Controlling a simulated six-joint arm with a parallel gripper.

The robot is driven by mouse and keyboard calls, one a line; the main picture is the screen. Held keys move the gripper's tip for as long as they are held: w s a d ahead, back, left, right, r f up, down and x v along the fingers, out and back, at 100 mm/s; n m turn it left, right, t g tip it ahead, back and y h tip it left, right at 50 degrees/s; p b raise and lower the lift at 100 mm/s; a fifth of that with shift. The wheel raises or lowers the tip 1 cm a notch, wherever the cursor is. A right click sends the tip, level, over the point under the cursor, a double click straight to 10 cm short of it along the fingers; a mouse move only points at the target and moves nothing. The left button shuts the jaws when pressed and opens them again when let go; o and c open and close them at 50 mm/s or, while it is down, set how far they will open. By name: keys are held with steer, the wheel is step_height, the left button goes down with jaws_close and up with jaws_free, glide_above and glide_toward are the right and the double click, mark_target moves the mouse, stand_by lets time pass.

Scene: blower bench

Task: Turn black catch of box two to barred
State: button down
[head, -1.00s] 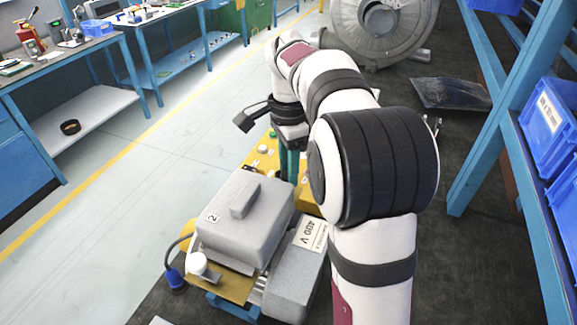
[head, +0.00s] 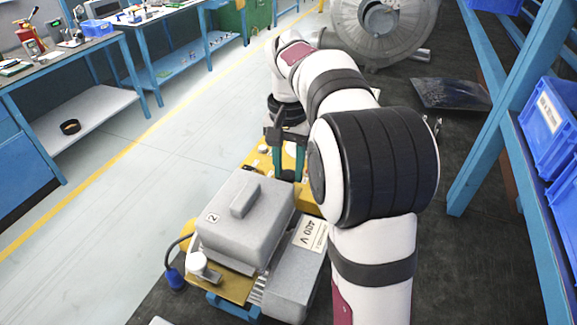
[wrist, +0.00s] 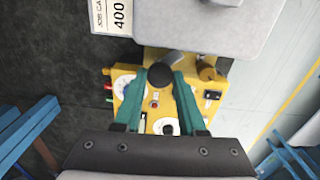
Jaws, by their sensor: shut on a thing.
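Box two (head: 250,225) is a grey lidded box with a raised bar on top and a "2" label, at lower middle in the head view. Its grey body edge (wrist: 215,30) fills the top of the wrist view. My gripper (wrist: 162,72) points down with teal fingers beside the box's far side. It is shut on a black round knob (wrist: 159,76), which looks like the black catch, at the box's edge. The fingers hide part of the knob, and its marked position cannot be read. In the head view my gripper (head: 288,172) partly shows behind the box.
A yellow panel (wrist: 190,113) with dials, buttons and a brass-coloured knob (wrist: 207,74) lies close around the fingers. A white knob (head: 197,262) and a blue plug (head: 175,278) are at the box's near left. A blue rack (head: 500,110) stands at right.

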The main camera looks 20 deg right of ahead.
mark_target(289, 173)
steer(key=n, duration=0.4)
steer(key=shift+n, duration=2.2)
steer(key=shift+c, duration=2.4)
jaws_free()
steer(key=shift+r, duration=0.1)
step_height(289, 173, up, 16)
